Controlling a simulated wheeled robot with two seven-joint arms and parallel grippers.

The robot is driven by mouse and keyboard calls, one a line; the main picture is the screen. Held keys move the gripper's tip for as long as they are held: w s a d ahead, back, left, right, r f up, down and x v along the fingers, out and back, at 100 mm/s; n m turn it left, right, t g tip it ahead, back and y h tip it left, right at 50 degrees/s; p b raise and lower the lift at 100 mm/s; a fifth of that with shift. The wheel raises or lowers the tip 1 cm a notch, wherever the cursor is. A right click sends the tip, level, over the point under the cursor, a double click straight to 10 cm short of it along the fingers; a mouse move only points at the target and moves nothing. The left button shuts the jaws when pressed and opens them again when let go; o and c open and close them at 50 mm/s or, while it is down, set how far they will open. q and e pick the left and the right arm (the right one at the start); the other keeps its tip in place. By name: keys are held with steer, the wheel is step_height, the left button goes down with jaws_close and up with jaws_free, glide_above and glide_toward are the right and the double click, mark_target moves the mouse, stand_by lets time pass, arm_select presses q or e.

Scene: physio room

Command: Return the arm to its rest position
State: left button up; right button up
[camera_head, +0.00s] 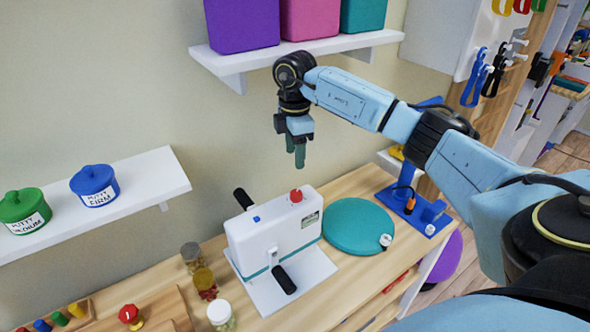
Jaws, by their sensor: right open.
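My right arm (350,95) reaches in from the right and stretches over the wooden worktop. My right gripper (297,160) points down in the air, above the white machine with black handles and a red knob (278,235). Its greenish fingers look close together from this angle, with nothing seen between them. It appears apart from the machine and below the upper shelf. My left gripper is not in view.
A white shelf (340,43) with purple, pink and teal bins is close behind the arm. A teal disc (351,226) and a blue stand (408,195) are on the worktop (345,290). Jars (220,316) stand left of the machine. Another shelf (150,185) holds putty tubs.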

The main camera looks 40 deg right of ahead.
steer(key=shift+r, duration=0.65)
steer(key=shift+a, duration=0.1)
